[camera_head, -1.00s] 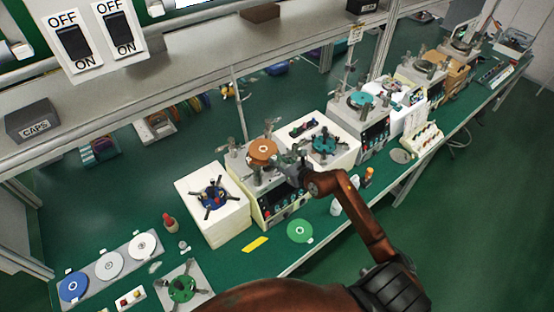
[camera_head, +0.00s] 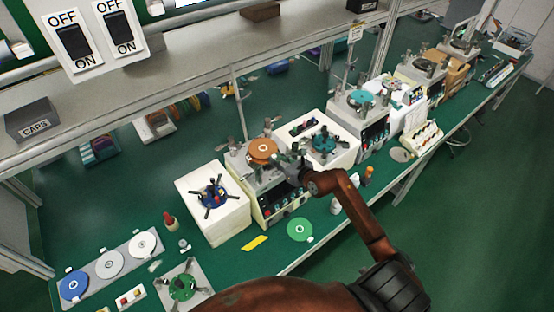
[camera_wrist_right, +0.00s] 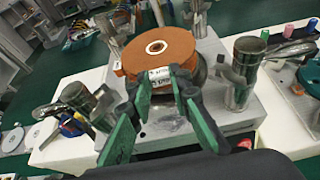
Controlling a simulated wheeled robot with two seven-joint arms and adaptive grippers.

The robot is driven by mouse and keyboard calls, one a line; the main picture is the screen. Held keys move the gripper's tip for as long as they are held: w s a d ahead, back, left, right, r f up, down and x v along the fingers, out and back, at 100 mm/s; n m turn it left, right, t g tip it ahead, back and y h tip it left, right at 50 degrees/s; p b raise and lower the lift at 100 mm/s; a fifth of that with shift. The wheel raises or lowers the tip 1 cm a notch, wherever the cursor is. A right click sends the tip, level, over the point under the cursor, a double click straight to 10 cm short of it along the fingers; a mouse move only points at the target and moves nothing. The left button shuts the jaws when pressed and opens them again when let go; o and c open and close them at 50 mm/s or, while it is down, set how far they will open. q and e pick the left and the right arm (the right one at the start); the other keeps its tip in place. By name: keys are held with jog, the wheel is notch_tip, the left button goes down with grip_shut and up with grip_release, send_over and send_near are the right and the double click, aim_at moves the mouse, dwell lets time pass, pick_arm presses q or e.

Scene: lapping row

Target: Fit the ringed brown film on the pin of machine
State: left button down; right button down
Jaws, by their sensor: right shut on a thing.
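The brown film (camera_head: 263,148) is a flat disc with a white ring at its centre. It lies over the round top of the machine (camera_head: 279,200) in the head view. In the right wrist view the film (camera_wrist_right: 178,45) looks level, with another brown edge just beneath it. My right gripper (camera_head: 281,160) reaches in from the right. In the wrist view its green-lined fingertips (camera_wrist_right: 163,80) are closed at the film's white labelled tab on the near edge. The pin cannot be made out at the ring. My left gripper is not in view.
Metal posts and clamps (camera_wrist_right: 245,60) stand close around the machine top. A green film (camera_head: 300,230) and yellow strip (camera_head: 255,243) lie in front.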

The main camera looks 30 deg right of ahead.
dwell(1.0)
jog(key=shift+f+b, duration=0.55)
jog(key=shift+f, duration=0.55)
jog(key=c, duration=1.7)
grip_release()
jog(key=shift+v, duration=6)
